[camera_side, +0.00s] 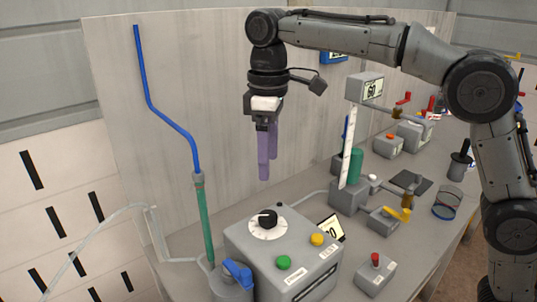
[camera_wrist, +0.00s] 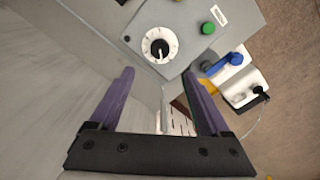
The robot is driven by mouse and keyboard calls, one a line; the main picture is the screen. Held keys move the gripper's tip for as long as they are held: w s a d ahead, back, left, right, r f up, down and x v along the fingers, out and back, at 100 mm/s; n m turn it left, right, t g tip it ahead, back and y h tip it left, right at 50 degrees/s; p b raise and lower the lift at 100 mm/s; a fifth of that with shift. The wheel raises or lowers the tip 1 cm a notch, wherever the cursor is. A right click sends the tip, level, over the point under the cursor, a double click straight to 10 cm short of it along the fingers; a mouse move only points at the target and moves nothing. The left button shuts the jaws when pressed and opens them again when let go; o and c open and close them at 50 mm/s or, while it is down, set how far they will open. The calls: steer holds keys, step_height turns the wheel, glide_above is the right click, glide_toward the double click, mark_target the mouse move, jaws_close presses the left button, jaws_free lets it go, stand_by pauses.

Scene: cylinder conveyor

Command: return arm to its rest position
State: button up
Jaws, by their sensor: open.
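My gripper (camera_side: 266,172) hangs in the air with its purple fingers pointing down. It is above and behind the grey control box (camera_side: 262,248), apart from it. In the wrist view my gripper (camera_wrist: 163,95) has its two purple fingers wide apart with nothing between them. The black knob on a white dial (camera_side: 268,222) sits on top of the box. The dial also shows in the wrist view (camera_wrist: 147,36), beyond the fingertips.
The box carries a green button (camera_side: 284,262) and a yellow button (camera_side: 317,240). A blue-handled valve (camera_side: 238,272) and a tall green and blue tube (camera_side: 204,215) stand at its left. A pale wall panel (camera_side: 200,80) rises behind. Several small devices crowd the right bench.

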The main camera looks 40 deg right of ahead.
steer(key=s+d+r+m+t, duration=0.1)
steer(key=s+d+r, duration=0.2)
steer(key=s+d, duration=0.3)
steer(key=s+d+r+m+t, duration=0.2)
steer(key=s+d+r, duration=0.25)
steer(key=s, duration=0.25)
steer(key=s+d+f+m+t, duration=0.1)
steer(key=s+d+f+m, duration=0.1)
steer(key=s+f, duration=0.4)
steer(key=s+d+f+m+t, duration=0.1)
steer(key=s+d+f+m, duration=0.1)
steer(key=s+f, duration=0.5)
step_height(320, 180, down, 3)
steer(key=shift+d+r+m+t, duration=0.1)
steer(key=shift+d+m+t, duration=0.1)
steer(key=shift+m+t, duration=0.1)
steer(key=shift+c, duration=0.3)
